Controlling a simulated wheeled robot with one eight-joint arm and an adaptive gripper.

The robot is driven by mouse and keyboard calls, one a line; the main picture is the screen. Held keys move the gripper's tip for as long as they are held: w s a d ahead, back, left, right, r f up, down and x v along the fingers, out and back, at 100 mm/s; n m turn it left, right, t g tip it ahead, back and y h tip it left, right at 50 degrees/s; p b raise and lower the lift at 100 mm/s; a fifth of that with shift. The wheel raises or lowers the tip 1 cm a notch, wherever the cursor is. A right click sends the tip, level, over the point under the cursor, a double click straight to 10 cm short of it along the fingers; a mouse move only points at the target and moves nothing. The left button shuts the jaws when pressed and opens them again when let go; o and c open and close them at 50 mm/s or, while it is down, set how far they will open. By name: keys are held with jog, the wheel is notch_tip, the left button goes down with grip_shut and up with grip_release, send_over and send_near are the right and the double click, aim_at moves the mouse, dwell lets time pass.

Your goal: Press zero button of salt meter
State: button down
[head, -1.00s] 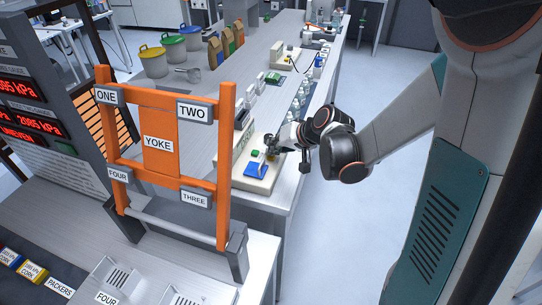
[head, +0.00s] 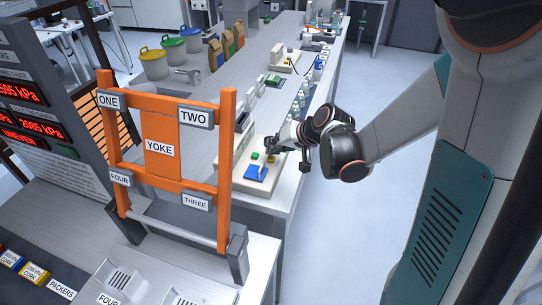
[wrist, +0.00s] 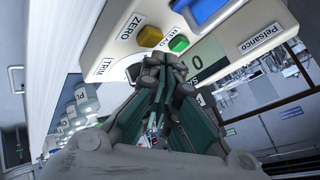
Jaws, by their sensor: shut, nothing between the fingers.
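The salt meter (head: 240,180) is a cream box on the long bench, with a blue pad (head: 257,173) on top. In the wrist view its panel (wrist: 110,58) carries a yellow button (wrist: 150,36) beside the ZERO label (wrist: 131,27). A green button (wrist: 179,43) sits next to it, its label partly hidden. A TRIM label (wrist: 126,112) is near the panel's edge. My gripper (wrist: 164,62) is shut and empty, its tips close to the panel, just below both buttons in the picture. I cannot tell whether the tips touch the panel.
An orange yoke frame (head: 159,150) stands in the foreground, left of the meter. Small bottles (head: 300,98) line the bench edge behind the meter. Lidded buckets (head: 153,63) and paper bags (head: 216,53) stand farther back. The floor (head: 375,105) right of the bench is clear.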

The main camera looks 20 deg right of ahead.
aim_at(274, 157)
jog(key=shift+r, duration=0.2)
jog(key=shift+r+p, duration=1.9)
jog(key=shift+r, duration=0.55)
